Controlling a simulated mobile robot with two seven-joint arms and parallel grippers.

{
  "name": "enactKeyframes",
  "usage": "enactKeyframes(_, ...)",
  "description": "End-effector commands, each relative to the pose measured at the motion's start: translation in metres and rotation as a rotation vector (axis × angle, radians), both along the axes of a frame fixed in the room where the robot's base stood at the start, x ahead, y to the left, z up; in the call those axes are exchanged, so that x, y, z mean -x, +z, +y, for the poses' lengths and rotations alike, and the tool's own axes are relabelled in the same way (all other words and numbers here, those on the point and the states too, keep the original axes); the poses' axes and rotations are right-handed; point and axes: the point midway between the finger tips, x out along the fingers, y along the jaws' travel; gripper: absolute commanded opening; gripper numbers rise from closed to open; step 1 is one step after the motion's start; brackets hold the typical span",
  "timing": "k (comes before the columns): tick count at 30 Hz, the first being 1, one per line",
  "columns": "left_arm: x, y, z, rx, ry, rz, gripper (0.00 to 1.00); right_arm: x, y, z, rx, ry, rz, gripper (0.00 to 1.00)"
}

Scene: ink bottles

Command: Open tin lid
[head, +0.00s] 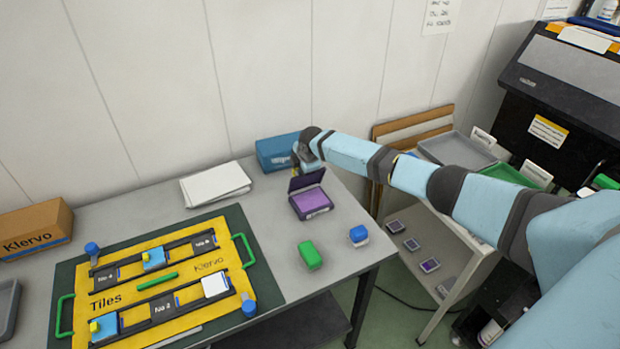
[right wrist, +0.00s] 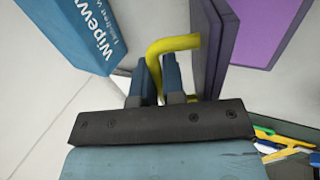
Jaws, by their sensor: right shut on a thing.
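The tin (head: 311,205) stands near the table's back right, with a purple pad inside. Its dark lid (head: 306,180) is tilted up, open, along the back edge. In the right wrist view the lid (right wrist: 213,45) stands nearly edge-on, with the purple pad (right wrist: 265,30) beyond it. My right gripper (head: 303,163) is behind the lid. In the right wrist view my right gripper (right wrist: 163,72) is shut on a yellow bent bar (right wrist: 172,43) that reaches to the lid; its join with the lid is unclear. My left gripper is out of view.
A blue wipes box (head: 277,153) stands close behind the tin. A green block (head: 310,254) and a small blue-topped bottle (head: 358,236) stand in front. White sheets (head: 215,184) and a yellow tile board (head: 215,262) lie left. The table's right edge is near.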

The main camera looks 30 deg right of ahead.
Motion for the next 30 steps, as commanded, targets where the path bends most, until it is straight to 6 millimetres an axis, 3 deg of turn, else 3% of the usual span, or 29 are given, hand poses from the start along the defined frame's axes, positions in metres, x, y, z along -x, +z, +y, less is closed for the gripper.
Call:
enactKeyframes(6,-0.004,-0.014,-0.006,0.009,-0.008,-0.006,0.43,-0.015,-0.003,-0.002,-0.016,-0.001,0.128,0.0)
enactKeyframes(30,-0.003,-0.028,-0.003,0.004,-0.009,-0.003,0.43,-0.022,-0.005,-0.004,-0.012,-0.002,0.124,0.0)
